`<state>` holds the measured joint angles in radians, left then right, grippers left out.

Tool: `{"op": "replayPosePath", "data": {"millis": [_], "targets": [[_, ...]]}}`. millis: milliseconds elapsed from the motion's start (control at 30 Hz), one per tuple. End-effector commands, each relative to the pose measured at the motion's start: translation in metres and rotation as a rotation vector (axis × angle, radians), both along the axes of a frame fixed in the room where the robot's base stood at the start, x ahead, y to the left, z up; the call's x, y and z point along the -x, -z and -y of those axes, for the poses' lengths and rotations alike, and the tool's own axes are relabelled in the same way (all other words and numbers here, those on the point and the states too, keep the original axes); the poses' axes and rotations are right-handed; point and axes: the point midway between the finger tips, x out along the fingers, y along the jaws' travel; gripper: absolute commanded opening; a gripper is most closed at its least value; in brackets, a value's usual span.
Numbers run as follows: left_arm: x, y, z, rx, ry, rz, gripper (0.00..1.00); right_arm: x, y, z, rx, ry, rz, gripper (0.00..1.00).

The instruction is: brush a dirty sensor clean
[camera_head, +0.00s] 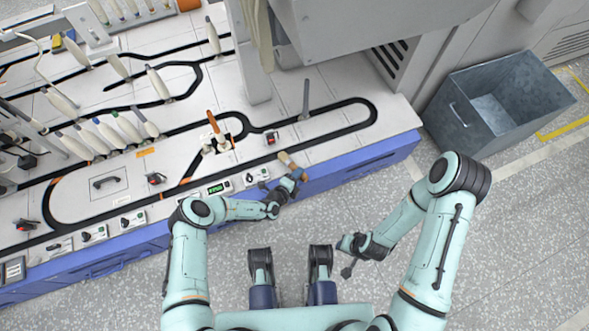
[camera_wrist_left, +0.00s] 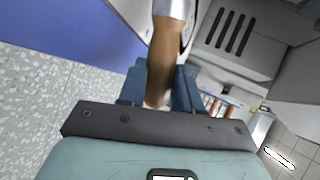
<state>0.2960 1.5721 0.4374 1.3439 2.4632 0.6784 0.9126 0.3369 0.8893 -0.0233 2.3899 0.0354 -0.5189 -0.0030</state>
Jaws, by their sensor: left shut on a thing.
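My left gripper (camera_head: 296,178) is at the front edge of the machine bed, shut on a brush (camera_head: 288,162). The brush's brown wooden handle (camera_wrist_left: 163,62) stands between the blue fingers in the left wrist view, with a metal collar at its far end. In the head view its pale end points up and left over the bed. Small dark boxes with red marks sit along the track, such as one (camera_head: 271,137) just beyond the brush and another (camera_head: 155,178) further left. Which is the dirty sensor I cannot tell. My right gripper (camera_head: 346,268) hangs over the floor, its jaws unclear.
A black track loops over the white machine bed (camera_head: 330,90). An orange-topped bobbin (camera_head: 214,124) and a grey upright post (camera_head: 306,98) stand near the brush. Several pale bobbins stand at left. A grey metal bin (camera_head: 470,110) stands on the floor at right.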

Motion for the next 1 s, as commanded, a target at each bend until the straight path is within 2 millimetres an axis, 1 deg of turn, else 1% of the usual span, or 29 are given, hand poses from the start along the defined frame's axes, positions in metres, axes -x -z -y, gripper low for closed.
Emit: {"op": "replayPosePath", "data": {"millis": [67, 467, 800, 1000], "targets": [[0.004, -0.001, 0.001, -0.001, 0.0, -0.001, 0.03, 0.0, -0.005, 0.0, 0.0, 0.0, 0.001, 0.43], [0.007, 0.0, 0.002, -0.001, 0.0, 0.0, 0.03, 0.0, -0.006, 0.0, 0.0, 0.0, 0.002, 0.43], [0.032, -0.001, 0.01, 0.0, 0.0, 0.0, 0.03, -0.001, -0.026, 0.0, 0.0, 0.0, 0.009, 0.43], [0.034, 0.0, 0.011, -0.001, 0.0, 0.001, 0.03, -0.001, -0.026, 0.0, 0.0, 0.0, 0.009, 0.43]]}}
